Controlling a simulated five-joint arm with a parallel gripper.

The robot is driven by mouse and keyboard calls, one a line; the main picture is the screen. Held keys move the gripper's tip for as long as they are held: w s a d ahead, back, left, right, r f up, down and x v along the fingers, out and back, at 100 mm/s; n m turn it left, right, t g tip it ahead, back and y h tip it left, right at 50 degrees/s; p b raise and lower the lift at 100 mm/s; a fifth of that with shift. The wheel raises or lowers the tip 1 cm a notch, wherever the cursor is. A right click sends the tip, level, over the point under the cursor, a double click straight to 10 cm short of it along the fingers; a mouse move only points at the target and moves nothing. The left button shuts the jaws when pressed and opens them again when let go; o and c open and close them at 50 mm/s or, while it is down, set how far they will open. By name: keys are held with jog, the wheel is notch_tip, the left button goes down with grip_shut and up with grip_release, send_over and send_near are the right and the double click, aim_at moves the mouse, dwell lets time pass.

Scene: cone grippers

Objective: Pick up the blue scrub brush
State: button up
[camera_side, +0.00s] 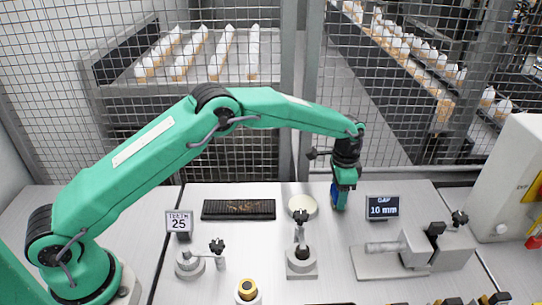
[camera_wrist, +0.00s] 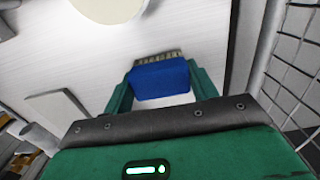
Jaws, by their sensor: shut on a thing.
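The blue scrub brush (camera_wrist: 160,82) sits between the two green fingers of my gripper (camera_wrist: 160,88) in the wrist view, with its pale bristles on the far side. The fingers are shut on the sides of its blue block. In the side view my gripper (camera_side: 341,190) points down at the back right of the table, and a strip of the blue brush (camera_side: 336,194) shows at its fingers. The fingers partly hide the brush there. I cannot tell whether the brush touches the table.
A round cream disc (camera_side: 302,206) lies left of my gripper, and a black tray (camera_side: 238,210) lies further left. A wire mesh fence (camera_side: 400,120) stands behind.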

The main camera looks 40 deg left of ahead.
notch_tip(320, 180, up, 4)
jog(key=shift+f, duration=0.1)
jog(key=s+d+r, duration=0.6)
jog(key=s+d, duration=0.1)
jog(key=s, duration=0.1)
jog(key=shift+s+d+r, duration=0.35)
jog(key=shift+d+r, duration=0.05)
jog(key=shift+o, duration=1)
jog(key=shift+c, duration=0.4)
jog(key=s+a, duration=0.5)
jog(key=a, duration=0.4)
jog(key=s+a, duration=0.5)
jog(key=a, duration=0.4)
jog(key=s+a+f, duration=0.1)
jog(key=s+a, duration=0.4)
jog(key=a, duration=0.4)
jog(key=shift+a, duration=0.4)
